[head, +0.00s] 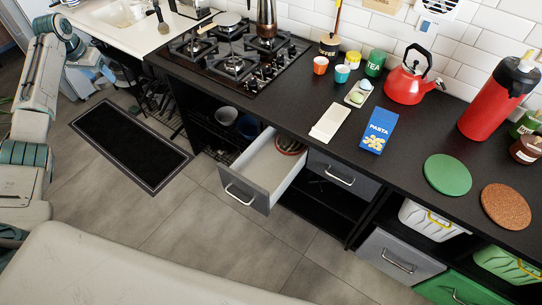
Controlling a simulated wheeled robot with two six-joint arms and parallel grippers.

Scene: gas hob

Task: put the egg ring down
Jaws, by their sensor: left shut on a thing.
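My left arm comes in from the left edge. Its gripper (108,74) is small and far off, in front of the white counter at the upper left. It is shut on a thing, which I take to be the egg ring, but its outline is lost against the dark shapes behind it. I cannot make out a ring clearly anywhere else. The gas hob (232,62) is set in the black worktop to the right of this gripper, with a moka pot (266,18) on a back burner. My right gripper is not in view.
An open drawer (250,178) juts out below the worktop, with a reddish bowl inside. A pasta box (379,130), red kettle (409,82), green mat (447,174) and cork mat (507,206) are on the worktop. Bare worktop lies between the hob and the cream cloth (329,122).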

